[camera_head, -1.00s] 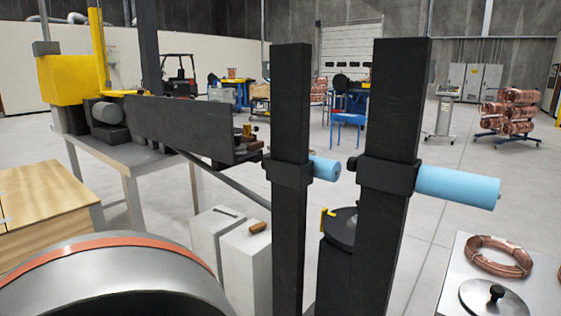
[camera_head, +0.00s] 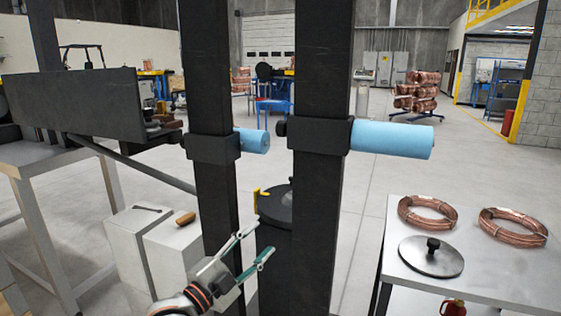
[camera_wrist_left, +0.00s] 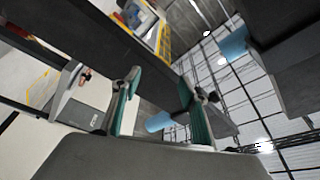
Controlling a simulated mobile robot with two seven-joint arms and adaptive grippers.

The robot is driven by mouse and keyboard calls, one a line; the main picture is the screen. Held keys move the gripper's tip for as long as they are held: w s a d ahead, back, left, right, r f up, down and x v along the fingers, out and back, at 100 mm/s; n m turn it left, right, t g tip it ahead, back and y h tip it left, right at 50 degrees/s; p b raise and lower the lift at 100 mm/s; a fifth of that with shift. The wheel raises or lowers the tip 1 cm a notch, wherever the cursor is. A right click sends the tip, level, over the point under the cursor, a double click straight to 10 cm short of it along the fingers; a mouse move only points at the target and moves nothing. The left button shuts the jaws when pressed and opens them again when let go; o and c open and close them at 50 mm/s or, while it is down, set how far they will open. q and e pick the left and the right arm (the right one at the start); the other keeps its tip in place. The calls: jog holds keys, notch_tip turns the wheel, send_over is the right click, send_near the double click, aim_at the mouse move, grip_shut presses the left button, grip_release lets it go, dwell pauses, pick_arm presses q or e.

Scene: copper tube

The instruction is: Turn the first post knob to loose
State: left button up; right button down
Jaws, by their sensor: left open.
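Two black upright posts stand side by side. The left post (camera_head: 217,80) has a black collar (camera_head: 212,149) with a small dark knob (camera_head: 187,142) on its left and a blue roller (camera_head: 252,141) on its right. The right post (camera_head: 322,70) has a similar knob (camera_head: 281,128) and a longer blue roller (camera_head: 391,139). The frames do not mark which is first. My left gripper (camera_head: 264,239) is open and empty, below the collars and apart from the knobs. Its open fingers (camera_wrist_left: 160,80) also show in the left wrist view. My right gripper is out of view.
White boxes (camera_head: 175,250) stand at lower left, beside a machine bench (camera_head: 40,158).

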pick_arm(q)
jog(key=w+r+m+h+b, duration=0.2)
jog(key=w+r+m, duration=0.1)
jog(key=r, duration=0.4)
jog(key=w+r+m+h+b, duration=0.1)
jog(key=w+r+m, duration=0.25)
jog(key=r, duration=0.35)
jog(key=m+h+b, duration=0.2)
jog(key=m, duration=0.2)
send_near(281, 128)
jog(key=w+d, duration=0.1)
jog(key=w, duration=0.3)
jog(key=x, duration=0.7)
jog(key=shift+s+d+b, duration=0.15)
jog(key=shift+s+b, duration=0.05)
jog(key=shift+b, duration=0.1)
jog(key=shift+w+d+r, duration=0.2)
jog(key=shift+r, duration=0.1)
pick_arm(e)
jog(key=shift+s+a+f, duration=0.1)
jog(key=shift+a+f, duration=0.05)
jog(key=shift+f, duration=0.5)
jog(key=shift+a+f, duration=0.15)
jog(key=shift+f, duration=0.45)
pick_arm(q)
jog(key=shift+c, duration=0.3)
jog(key=shift+r, duration=0.1)
jog(key=c, duration=1.1)
